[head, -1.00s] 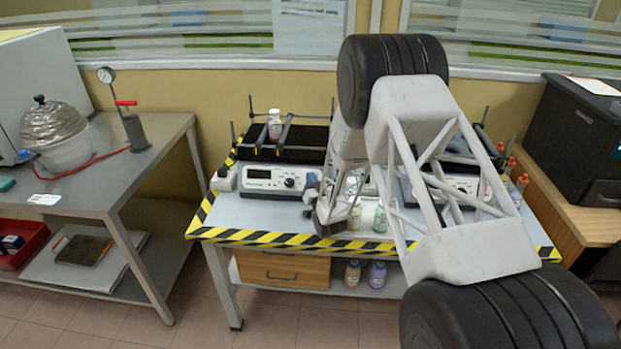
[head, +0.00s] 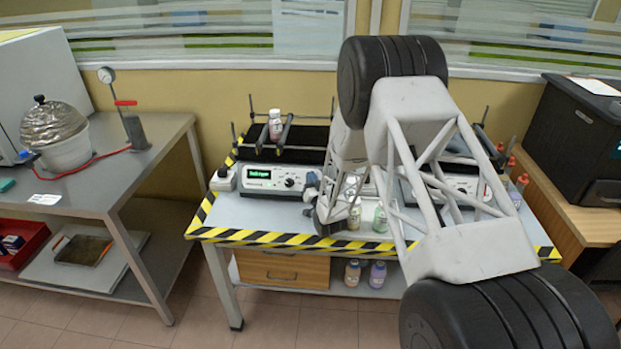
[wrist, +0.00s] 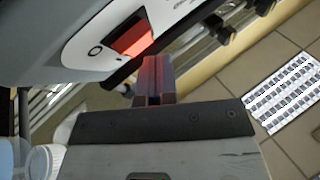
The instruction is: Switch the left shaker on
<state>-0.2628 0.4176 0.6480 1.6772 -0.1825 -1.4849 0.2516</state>
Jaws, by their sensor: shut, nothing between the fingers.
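The left shaker (head: 268,180) stands on the table with black-and-yellow edging. Its front display (head: 258,174) glows green. A bottle (head: 275,126) stands on its dark platform between rods. In the wrist view a red rocker switch (wrist: 133,38) glows on the side of a light-coloured housing. My gripper (wrist: 154,66) is shut and empty, with its fingertips close beside the switch. I cannot tell whether they touch it. In the head view my arm hides most of the gripper, near the shaker's right end.
The right shaker (head: 466,184) is partly hidden behind my arm. Small bottles (head: 380,218) stand on the table in front, and two more (head: 352,272) sit on the shelf below. A steel bench (head: 80,185) is at the left. The table's front left is clear.

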